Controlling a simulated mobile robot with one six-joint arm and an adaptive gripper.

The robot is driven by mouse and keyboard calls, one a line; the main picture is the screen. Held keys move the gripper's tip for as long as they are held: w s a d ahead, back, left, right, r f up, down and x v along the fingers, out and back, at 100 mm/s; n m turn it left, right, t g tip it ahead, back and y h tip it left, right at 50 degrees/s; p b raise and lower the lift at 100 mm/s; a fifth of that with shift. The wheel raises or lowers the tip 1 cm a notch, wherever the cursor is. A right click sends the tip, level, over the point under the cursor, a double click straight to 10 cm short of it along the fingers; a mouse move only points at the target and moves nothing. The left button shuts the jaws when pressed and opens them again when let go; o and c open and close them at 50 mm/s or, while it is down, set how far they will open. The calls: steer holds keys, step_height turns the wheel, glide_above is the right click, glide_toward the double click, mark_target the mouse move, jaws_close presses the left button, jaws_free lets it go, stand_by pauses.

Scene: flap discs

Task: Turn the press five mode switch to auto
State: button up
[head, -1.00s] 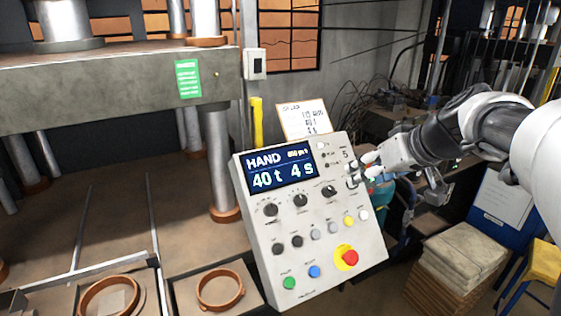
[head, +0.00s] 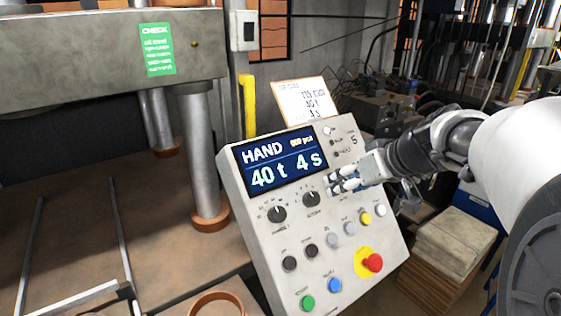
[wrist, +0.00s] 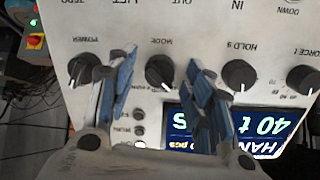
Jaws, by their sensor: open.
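The press control panel (head: 262,235), marked 5, stands tilted in the head view; its display (head: 280,160) reads HAND, 40 t, 4 s. My gripper (head: 343,183) is at the panel's upper right, in front of the knob row, and hides the mode switch there. In the wrist view the panel is upside down. The black mode switch (wrist: 160,72), labelled MODE, shows between the two blue-padded fingers of my gripper (wrist: 162,60). The fingers are open on either side of it; I cannot tell whether they touch it.
The power knob (wrist: 84,68) and hold knob (wrist: 239,75) flank the mode switch. A red emergency button (head: 374,262) and several coloured buttons lie lower on the panel. A paper card (head: 305,100) stands behind it. Stacked boards (head: 452,250) lie at right.

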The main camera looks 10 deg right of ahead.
steer(key=shift+s, duration=0.1)
steer(key=shift+c, duration=0.3)
steer(key=c, duration=1)
steer(key=m+p, duration=0.1)
steer(key=m, duration=0.3)
steer(key=shift+d+r, duration=0.1)
steer(key=shift+m+y+p, duration=0.4)
steer(key=shift+m+p, duration=0.35)
steer(key=shift+m, duration=1.35)
steer(key=o, duration=1.1)
steer(key=shift+c, duration=0.2)
